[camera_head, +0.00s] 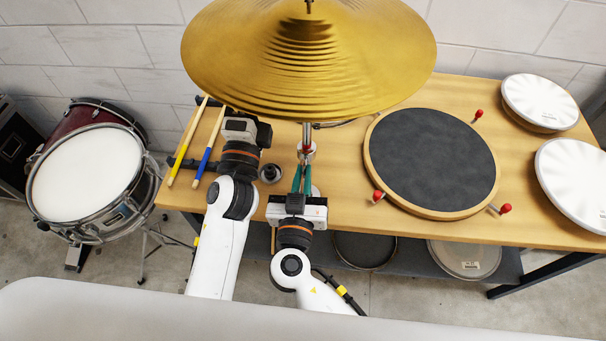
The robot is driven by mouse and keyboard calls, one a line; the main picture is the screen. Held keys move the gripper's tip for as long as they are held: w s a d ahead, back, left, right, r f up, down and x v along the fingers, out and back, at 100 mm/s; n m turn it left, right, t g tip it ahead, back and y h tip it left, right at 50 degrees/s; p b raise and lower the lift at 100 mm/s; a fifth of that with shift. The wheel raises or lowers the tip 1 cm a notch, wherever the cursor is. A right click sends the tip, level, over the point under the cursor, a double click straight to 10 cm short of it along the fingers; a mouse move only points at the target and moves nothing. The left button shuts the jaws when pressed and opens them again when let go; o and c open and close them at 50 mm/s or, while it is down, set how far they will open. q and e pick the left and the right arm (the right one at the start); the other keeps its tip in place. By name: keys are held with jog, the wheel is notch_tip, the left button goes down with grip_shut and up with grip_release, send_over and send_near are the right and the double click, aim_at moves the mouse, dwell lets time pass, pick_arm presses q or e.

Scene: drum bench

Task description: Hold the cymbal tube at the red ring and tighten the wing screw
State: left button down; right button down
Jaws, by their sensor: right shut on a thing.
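The gold cymbal (308,62) hangs level at the top centre and hides much behind it. Its thin cymbal tube (307,134) shows below the rim, with a hint of red low on it. My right gripper (304,172) reaches up to the tube's lower part, its teal fingers shut on it. The wing screw is too small to make out. My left gripper (246,128) is left of the tube, apart from it, beside the cymbal's lower left edge. Its fingers are hidden, so its opening does not show.
Yellow and blue drumsticks (209,146) lie left of my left gripper. A small dark round part (271,173) sits between my arms. A black practice pad (430,160) with red knobs fills the bench's middle right. White drumheads (540,102) lie right; a drum (86,180) stands left.

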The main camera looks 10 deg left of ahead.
pick_arm(q)
jog(key=shift+d+r, duration=0.2)
pick_arm(e)
jog(key=shift+s+a+f, duration=0.15)
jog(key=shift+a+f, duration=0.05)
jog(key=shift+f, duration=0.05)
pick_arm(q)
jog(key=shift+a, duration=0.1)
pick_arm(e)
jog(key=c, duration=1.5)
grip_release()
jog(key=shift+r, duration=0.1)
jog(key=s, duration=1.1)
jog(key=shift+s, duration=0.4)
pick_arm(q)
jog(key=shift+a, duration=0.1)
jog(key=c, duration=1.2)
grip_release()
jog(key=shift+f, duration=0.1)
jog(key=shift+c, duration=0.2)
